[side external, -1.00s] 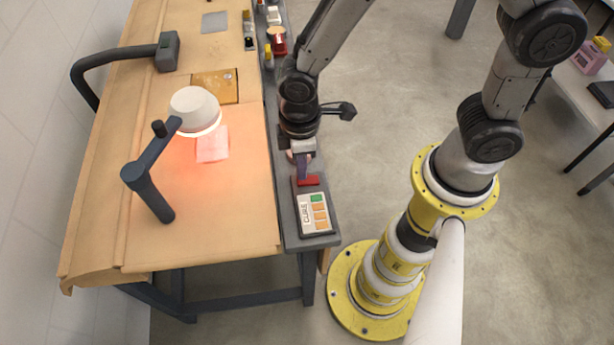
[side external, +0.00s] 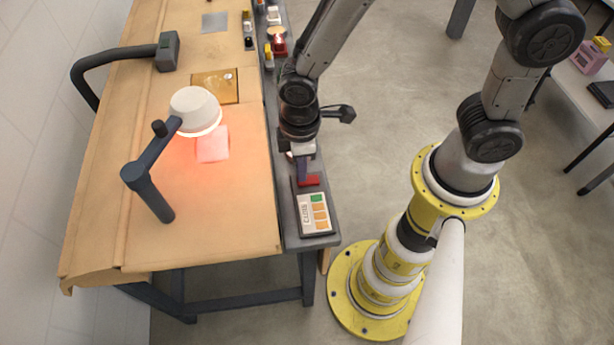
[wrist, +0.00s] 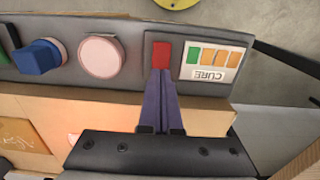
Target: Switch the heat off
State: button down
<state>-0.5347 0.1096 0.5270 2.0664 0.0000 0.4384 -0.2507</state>
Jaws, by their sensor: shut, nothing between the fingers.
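The heat lamp (side external: 195,110) has a white shade on a dark arm and glows red-orange over a pale pink block (side external: 213,144) on the bench. The CURE panel (side external: 314,213) with green and orange blocks sits at the near end of the grey control strip; it also shows in the wrist view (wrist: 211,62). A red switch (side external: 309,180) lies beside the panel and shows in the wrist view (wrist: 161,58). My gripper (wrist: 160,77) is shut and empty, its purple fingertips at the lower edge of the red switch. Whether they touch it I cannot tell.
In the wrist view, a round pink button (wrist: 101,56) and a blue knob (wrist: 38,57) sit on the strip left of the red switch. A second dark curved arm (side external: 95,65) stands at the bench's back left. The bench front is clear.

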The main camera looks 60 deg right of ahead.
jog(key=shift+f, duration=0.65)
dwell(0.3)
jog(key=shift+r, duration=3.55)
jog(key=shift+w+d, duration=0.15)
jog(key=w+d+r+m+t+y, duration=0.1)
jog(key=d+r+m+t, duration=0.1)
jog(key=d+r, duration=0.3)
jog(key=w+d+r+m+t, duration=0.1)
jog(key=d+r+t, duration=0.15)
jog(key=r, duration=0.45)
jog(key=s+d+r+m, duration=0.2)
jog(key=s+d+m, duration=0.1)
jog(key=s, duration=0.3)
jog(key=s+d+r+m+t+h, duration=0.1)
jog(key=s+d+r+m, duration=0.2)
jog(key=s, duration=0.3)
jog(key=shift+d, duration=0.8)
